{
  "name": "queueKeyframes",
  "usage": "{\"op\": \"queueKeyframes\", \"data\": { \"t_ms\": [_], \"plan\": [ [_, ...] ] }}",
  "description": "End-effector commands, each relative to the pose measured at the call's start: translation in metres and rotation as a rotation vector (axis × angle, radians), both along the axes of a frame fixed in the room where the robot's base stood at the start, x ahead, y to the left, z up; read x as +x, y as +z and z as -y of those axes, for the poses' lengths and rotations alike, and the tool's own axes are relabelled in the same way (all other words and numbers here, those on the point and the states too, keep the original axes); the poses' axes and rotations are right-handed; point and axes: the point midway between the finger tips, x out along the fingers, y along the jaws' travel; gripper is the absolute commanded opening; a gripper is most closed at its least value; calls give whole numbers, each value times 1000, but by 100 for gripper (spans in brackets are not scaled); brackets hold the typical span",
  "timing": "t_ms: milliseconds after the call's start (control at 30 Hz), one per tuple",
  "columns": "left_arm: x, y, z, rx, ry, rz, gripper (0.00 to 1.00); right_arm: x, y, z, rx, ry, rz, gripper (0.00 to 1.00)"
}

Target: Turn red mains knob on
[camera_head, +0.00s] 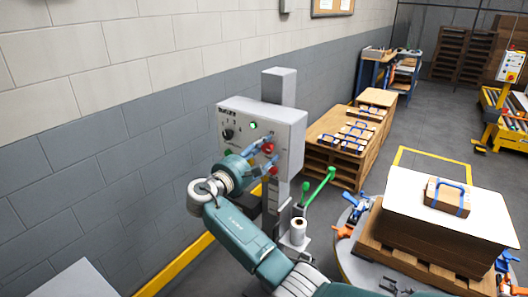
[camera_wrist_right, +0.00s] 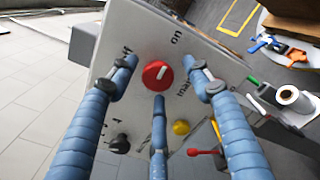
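The red mains knob (camera_wrist_right: 152,75) is a round knob with a short white mark, on the light grey panel of a control box (camera_head: 283,127). In the right wrist view, "on" is printed above it, "off" at its upper left and a partly hidden "mains" at its right. The white mark is tilted towards upper right. My right gripper (camera_wrist_right: 160,70) has its blue segmented fingers spread around the knob, with visible gaps at the sides; the lower finger ends just below it. In the head view the right gripper (camera_head: 265,154) is at the box face. My left gripper is not in view.
Green-handled levers (camera_head: 319,187) and a white roll (camera_head: 298,231) stand below the box. A stacked pallet (camera_head: 399,262) is at the right; a wall is at the left.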

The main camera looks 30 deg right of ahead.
Motion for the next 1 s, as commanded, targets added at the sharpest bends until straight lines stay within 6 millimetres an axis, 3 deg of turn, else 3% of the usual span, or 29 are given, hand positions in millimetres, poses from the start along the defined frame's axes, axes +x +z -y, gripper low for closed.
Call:
{"op": "queueKeyframes", "data": {
  "t_ms": [267, 700, 1000],
  "plan": [
    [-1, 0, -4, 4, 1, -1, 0, -2, 1, -8, -2, 2, 2, 49],
    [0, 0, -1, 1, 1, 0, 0, -35, 0, -87, 1, 3, 1, 49],
    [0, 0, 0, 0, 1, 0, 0, -45, 1, -111, -1, -1, 0, 49]
  ]
}}
